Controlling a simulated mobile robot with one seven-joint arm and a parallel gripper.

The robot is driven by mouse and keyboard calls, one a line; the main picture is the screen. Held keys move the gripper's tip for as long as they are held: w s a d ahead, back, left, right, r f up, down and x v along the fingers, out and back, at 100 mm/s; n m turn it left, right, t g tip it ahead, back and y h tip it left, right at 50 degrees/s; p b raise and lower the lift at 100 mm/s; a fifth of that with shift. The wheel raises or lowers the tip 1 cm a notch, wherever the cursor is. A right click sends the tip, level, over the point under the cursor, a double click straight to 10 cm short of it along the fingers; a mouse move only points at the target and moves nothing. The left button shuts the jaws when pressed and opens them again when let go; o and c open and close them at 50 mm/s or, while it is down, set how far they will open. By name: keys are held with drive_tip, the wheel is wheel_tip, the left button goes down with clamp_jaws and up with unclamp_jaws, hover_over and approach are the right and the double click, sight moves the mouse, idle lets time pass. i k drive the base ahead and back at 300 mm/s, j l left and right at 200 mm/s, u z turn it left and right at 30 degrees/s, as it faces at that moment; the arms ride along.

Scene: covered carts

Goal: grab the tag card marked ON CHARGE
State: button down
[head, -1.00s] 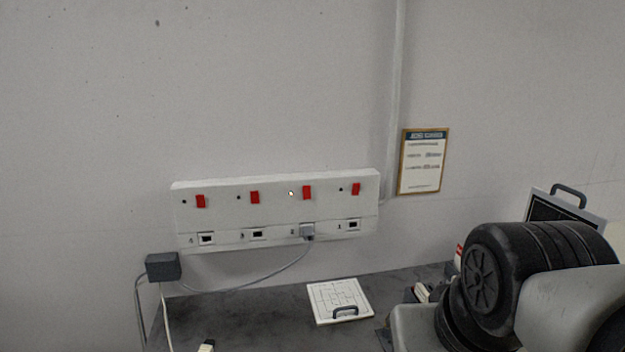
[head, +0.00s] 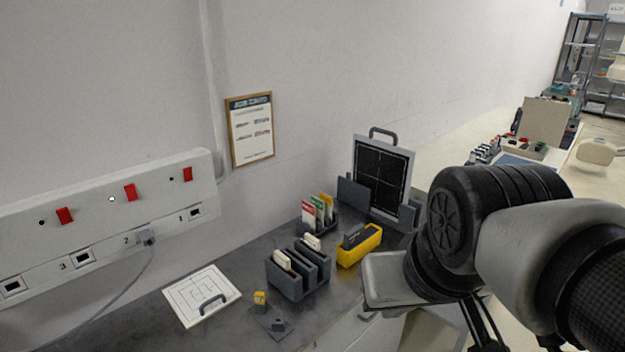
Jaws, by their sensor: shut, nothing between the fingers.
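Several tag cards with red, green and yellow tops stand in a small dark holder (head: 325,228) at the back of the bench. The red-topped card (head: 308,212) is at the left and the green-topped card (head: 318,208) is beside it. A yellow card (head: 328,204) is at the right. Their lettering is too small to read, so I cannot tell which is marked ON CHARGE. My arm fills the lower right, in front of the bench's right end. My gripper's fingertips cannot be made out in the head view.
A dark slotted rack (head: 290,283) with pale items stands in front of the cards. A yellow case (head: 360,246) is to its right. A handled white board (head: 202,297) lies at left. A framed dark panel (head: 381,180) stands behind. The switched socket strip (head: 105,215) is on the wall.

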sight(328, 199)
drive_tip(key=i+l+u, duration=0.15)
drive_tip(key=l, duration=0.2)
drive_tip(key=i+l+u, duration=0.1)
drive_tip(key=l, duration=0.3)
drive_tip(key=i+l+u, duration=0.15)
drive_tip(key=i+l, duration=0.15)
drive_tip(key=i+l+u, duration=0.15)
drive_tip(key=l, duration=0.35)
drive_tip(key=i+l+u, duration=0.1)
drive_tip(key=l, duration=0.35)
drive_tip(key=i+l+u, duration=0.15)
drive_tip(key=l, duration=0.25)
drive_tip(key=l+u, duration=0.1)
drive_tip(key=l, duration=0.35)
